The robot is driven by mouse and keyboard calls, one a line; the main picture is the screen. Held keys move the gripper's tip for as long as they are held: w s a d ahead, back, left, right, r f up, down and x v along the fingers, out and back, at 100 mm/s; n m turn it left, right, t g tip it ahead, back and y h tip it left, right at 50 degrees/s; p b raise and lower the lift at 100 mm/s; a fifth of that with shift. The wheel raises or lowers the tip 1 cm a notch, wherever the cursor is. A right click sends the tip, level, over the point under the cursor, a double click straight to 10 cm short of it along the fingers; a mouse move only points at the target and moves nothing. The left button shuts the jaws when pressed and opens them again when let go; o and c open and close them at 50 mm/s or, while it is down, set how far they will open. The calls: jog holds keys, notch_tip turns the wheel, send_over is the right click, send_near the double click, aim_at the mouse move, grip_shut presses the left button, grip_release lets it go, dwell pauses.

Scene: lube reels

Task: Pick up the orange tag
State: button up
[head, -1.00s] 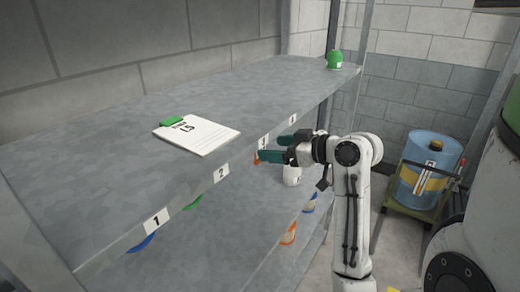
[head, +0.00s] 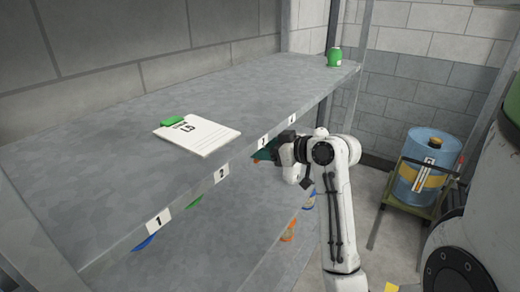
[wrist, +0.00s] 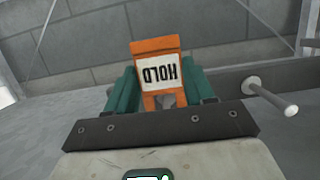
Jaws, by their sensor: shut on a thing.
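The orange tag (wrist: 156,46) shows in the wrist view with a white label reading HOLD, upside down in the picture. My gripper (wrist: 160,88) has its two green fingers shut on the tag's lower part. In the head view my gripper (head: 268,151) is at the shelf's front edge, below the number 3 label, and only a small bit of orange (head: 259,160) shows at its tip. The rest of the tag is hidden there by the gripper.
Blue (head: 145,242), green (head: 194,203) and orange tags (head: 289,231) show below the numbered edge. A metal peg (wrist: 270,95) sticks out right of the fingers. A blue drum (head: 425,165) stands at right.

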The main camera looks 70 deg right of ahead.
jog(key=c, duration=0.3)
jog(key=shift+r, duration=0.15)
jog(key=shift+c, duration=0.2)
jog(key=s+a, duration=0.4)
jog(key=s, duration=1.3)
jog(key=shift+s+r, duration=0.15)
jog(key=shift+s, duration=0.1)
